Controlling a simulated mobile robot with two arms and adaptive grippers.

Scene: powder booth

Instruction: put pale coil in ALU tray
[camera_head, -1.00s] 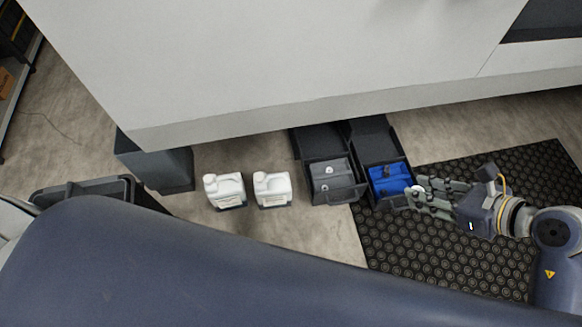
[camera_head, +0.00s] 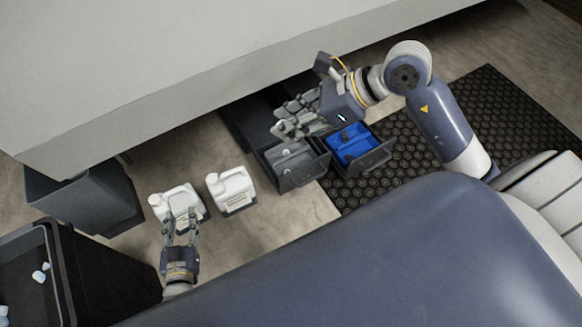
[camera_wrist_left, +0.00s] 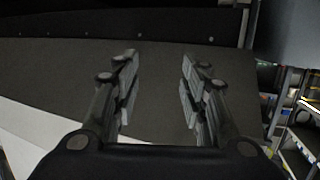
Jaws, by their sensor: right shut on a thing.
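My right gripper (camera_head: 277,119) reaches in from the right, shut, with its fingers above the back of the grey tray (camera_head: 309,171). The thing in its grip is hidden by the fingers; a pale piece showed at their tips earlier, so I take it to be the pale coil. A small pale piece (camera_head: 287,152) lies in the grey tray. A blue tray (camera_head: 373,155) stands right of it, with a dark piece inside. I cannot read which is the ALU tray. My left gripper (camera_head: 181,222) is open and empty; its spread fingers also show in the left wrist view (camera_wrist_left: 160,85).
Two white jugs (camera_head: 235,187) stand left of the trays; my left gripper is over or beside the left jug (camera_head: 172,199). A dark bin (camera_head: 100,205) and a black container with pale pieces (camera_head: 62,270) are at left. A black mat (camera_head: 490,130) lies right. The pale booth wall overhangs behind.

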